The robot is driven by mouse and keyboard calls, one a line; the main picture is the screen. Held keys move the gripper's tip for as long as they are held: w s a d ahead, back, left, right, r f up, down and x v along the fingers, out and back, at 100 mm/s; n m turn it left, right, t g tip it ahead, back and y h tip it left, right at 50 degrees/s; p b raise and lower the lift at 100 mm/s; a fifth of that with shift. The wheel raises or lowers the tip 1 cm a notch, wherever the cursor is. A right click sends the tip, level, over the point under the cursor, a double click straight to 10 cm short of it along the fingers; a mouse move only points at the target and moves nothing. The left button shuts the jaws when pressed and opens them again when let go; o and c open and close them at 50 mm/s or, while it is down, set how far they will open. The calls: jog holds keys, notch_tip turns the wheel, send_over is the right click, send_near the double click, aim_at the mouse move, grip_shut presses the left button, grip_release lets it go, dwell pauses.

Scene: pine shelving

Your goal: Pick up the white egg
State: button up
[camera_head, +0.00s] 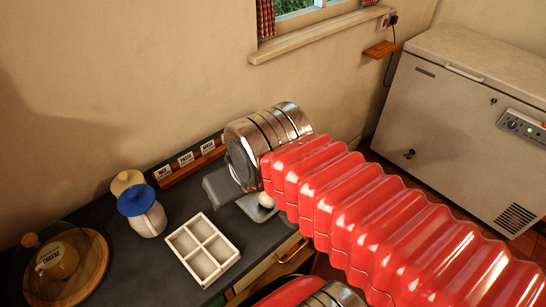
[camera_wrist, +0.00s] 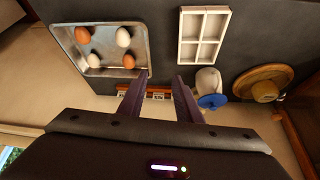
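In the wrist view, a metal tray (camera_wrist: 107,72) lies on the dark counter at the upper left. Two white eggs, one toward the back right (camera_wrist: 123,37) and one toward the front left (camera_wrist: 93,60), lie in it with two brown eggs (camera_wrist: 83,34). My gripper (camera_wrist: 161,75) is open and empty, with its fingers apart, to the right of the tray in this view. In the head view my arm covers most of the tray (camera_head: 258,213); a white egg (camera_head: 266,200) shows beside the arm.
A white four-compartment box (camera_head: 205,248) stands on the counter, left of the tray. A blue-lidded jar (camera_head: 137,200), a wooden cheese board (camera_head: 92,268) and a wooden rack with small labels (camera_head: 190,165) are farther left and along the wall. A chest freezer (camera_head: 455,120) stands at right.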

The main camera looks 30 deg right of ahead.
jog(key=o, duration=0.5)
jog(key=shift+w+d+r, duration=0.15)
jog(key=shift+w+d, duration=0.05)
jog(key=shift+w, duration=0.1)
jog(key=shift+c, duration=0.2)
jog(key=shift+o, duration=1.3)
jog(key=w+d, duration=0.1)
jog(key=w+d+m+g, duration=0.1)
jog(key=w+d+r+m, duration=0.1)
jog(key=w, duration=0.1)
jog(key=shift+w+r, duration=0.1)
jog(key=w+d+f+m+g, duration=0.2)
jog(key=w+d, duration=0.4)
jog(key=d, duration=0.3)
jog(key=w+d+f+m+g, duration=0.2)
jog(key=w+d+f+m, duration=0.2)
jog(key=d, duration=0.5)
jog(key=shift+w+d+m+g, duration=0.3)
jog(key=shift+w+d, duration=0.1)
jog(key=shift+w, duration=0.85)
notch_tip(320, 180, down, 9)
jog(key=shift+r, duration=0.2)
jog(key=shift+f, duration=0.1)
